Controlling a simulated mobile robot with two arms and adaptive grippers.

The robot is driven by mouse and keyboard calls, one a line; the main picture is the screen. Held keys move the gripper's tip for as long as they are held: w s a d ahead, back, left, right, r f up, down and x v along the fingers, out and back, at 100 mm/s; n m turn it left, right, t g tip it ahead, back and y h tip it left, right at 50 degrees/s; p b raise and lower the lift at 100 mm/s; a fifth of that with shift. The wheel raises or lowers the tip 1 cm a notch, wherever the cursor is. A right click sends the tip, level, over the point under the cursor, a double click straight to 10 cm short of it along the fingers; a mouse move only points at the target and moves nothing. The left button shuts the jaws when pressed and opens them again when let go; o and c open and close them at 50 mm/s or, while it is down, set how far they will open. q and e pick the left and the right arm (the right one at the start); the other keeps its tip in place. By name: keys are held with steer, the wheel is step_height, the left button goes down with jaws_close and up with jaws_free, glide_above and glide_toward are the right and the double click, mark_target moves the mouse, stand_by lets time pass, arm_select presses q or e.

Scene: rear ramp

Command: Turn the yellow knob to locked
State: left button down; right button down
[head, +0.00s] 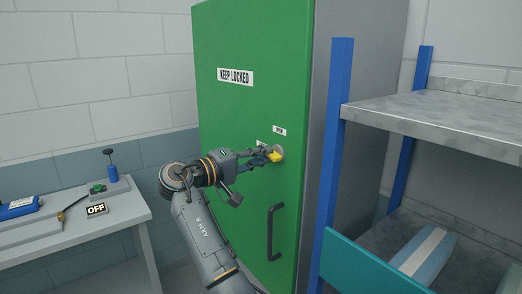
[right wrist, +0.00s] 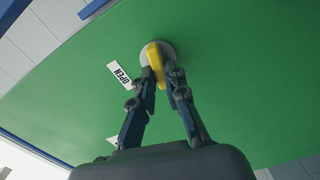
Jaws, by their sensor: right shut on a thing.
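The yellow knob (head: 274,157) sits on a round grey base (head: 279,149) on the green cabinet door (head: 240,110). In the right wrist view the yellow knob (right wrist: 154,58) is a narrow bar, lying roughly sideways on the door. My right gripper (head: 268,155) is shut on the knob, with its fingertips (right wrist: 166,76) on both sides of the bar. An "OPEN" label (head: 279,130) is above the knob. A second label (head: 261,142), left of the knob, is partly hidden by my gripper, and its text cannot be read. My left gripper is not in view.
A dark door handle (head: 272,235) is below the knob. A "KEEP LOCKED" sign (head: 236,76) is higher on the door. A blue-post shelf rack (head: 335,130) stands close on the right. A bench (head: 75,235) with an "OFF" sign (head: 96,209) is on the left.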

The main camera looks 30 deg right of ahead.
steer(key=shift+n+p, duration=0.6)
steer(key=shift+n, duration=0.5)
steer(key=c, duration=1.4)
jaws_free()
steer(key=shift+o, duration=0.2)
steer(key=shift+d+f, duration=0.1)
steer(key=a, duration=1.2)
steer(key=shift+s, duration=0.4)
